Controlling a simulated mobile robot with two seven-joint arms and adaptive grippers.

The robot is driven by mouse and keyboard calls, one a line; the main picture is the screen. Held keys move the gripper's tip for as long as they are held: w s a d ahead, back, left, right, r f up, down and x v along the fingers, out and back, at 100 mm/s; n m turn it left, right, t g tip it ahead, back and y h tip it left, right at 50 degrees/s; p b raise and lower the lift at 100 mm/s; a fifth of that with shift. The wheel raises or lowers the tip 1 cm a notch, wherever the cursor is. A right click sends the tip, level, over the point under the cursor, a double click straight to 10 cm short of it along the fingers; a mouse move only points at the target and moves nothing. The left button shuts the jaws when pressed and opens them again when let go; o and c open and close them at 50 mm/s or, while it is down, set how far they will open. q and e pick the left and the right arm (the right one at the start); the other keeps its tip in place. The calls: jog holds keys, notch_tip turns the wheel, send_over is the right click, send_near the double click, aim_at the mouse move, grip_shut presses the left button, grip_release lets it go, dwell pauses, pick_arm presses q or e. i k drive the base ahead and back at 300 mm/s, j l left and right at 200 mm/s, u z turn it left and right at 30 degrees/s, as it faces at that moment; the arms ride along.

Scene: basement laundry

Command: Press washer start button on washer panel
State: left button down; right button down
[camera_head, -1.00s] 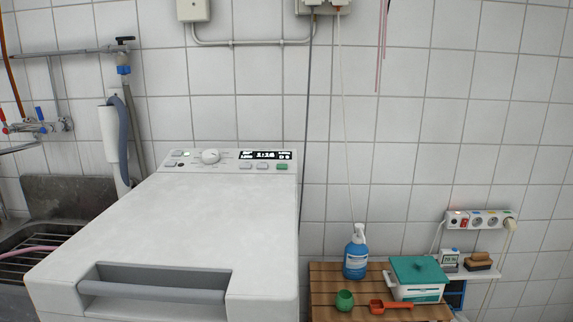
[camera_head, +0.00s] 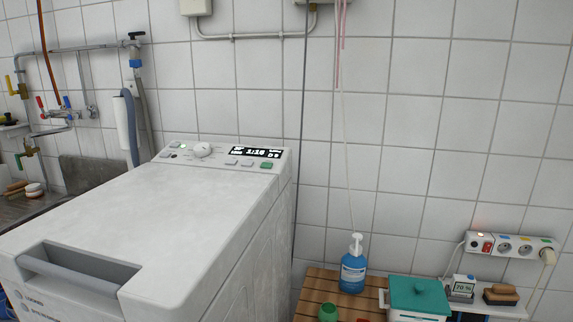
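The white top-loading washer (camera_head: 150,215) stands at the left in the head view. Its panel (camera_head: 220,153) is along the back edge of the top. The panel has a white round dial (camera_head: 202,149), a lit display (camera_head: 255,153) reading 1:16, several grey buttons and a small green light at its left. A green button (camera_head: 266,165), with no readable label, sits at the panel's right end, below the display. Neither of my grippers shows in the view.
A socket strip (camera_head: 512,246) is on the tiled wall. A sink and pipes are at the left.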

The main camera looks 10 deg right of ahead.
aim_at(265, 165)
jog(key=l, duration=1.4)
